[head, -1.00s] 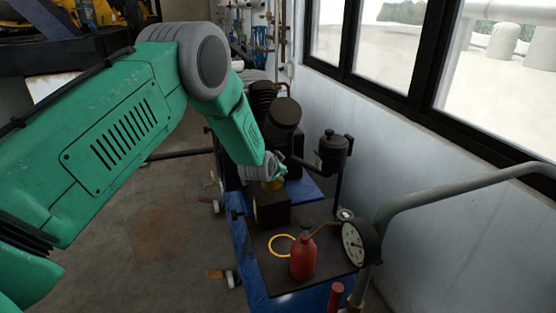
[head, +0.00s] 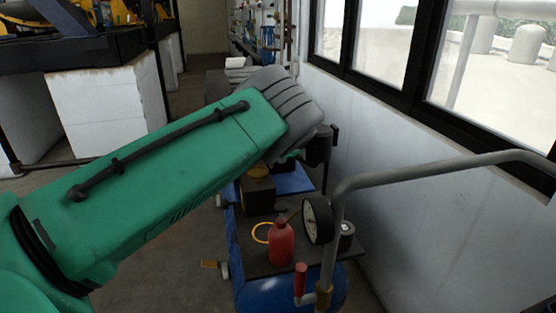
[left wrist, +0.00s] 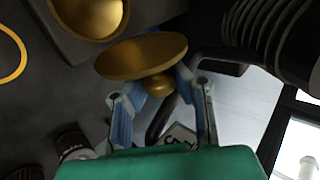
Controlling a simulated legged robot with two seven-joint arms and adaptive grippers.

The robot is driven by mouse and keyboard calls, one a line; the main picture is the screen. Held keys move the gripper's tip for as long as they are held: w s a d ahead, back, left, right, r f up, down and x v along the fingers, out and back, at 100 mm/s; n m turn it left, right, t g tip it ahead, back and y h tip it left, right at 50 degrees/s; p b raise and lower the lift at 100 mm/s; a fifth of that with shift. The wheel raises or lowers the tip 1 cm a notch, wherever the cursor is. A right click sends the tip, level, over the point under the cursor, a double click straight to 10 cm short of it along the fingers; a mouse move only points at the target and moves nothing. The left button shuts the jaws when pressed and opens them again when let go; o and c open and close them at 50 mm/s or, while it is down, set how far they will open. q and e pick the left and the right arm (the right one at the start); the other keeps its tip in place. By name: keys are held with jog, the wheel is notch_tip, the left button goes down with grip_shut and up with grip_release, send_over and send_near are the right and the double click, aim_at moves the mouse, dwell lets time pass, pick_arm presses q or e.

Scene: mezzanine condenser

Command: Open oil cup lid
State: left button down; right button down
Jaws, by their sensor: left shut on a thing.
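The brass oil cup lid (left wrist: 142,56) is a round disc with a knob beneath it in the left wrist view. My left gripper (left wrist: 160,86) is shut on the knob and holds the lid tilted, apart from the cup. The open brass oil cup (left wrist: 92,14) shows its hollow bowl at the top of that view. In the head view the cup (head: 258,171) sits on a dark block (head: 258,195). My left forearm hides the lid and most of the gripper there. My right gripper is not in view.
A red oil bottle (head: 281,243) and a yellow ring (head: 263,233) are on the dark plate in front of the block. A pressure gauge (head: 317,220) and a grey bent handle pipe (head: 420,171) stand at right. A white wall and window lie beyond.

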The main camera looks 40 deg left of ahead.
pick_arm(q)
jog(key=shift+w+d+f+y+b, duration=0.1)
jog(key=shift+w+d+y+b, duration=0.2)
jog(key=shift+w+d+b, duration=0.1)
jog(key=shift+m, duration=0.3)
jog(key=c, duration=1.3)
grip_release()
jog(key=shift+s, duration=0.1)
jog(key=v, duration=1.2)
jog(key=shift+w+d, duration=0.1)
jog(key=shift+w, duration=0.2)
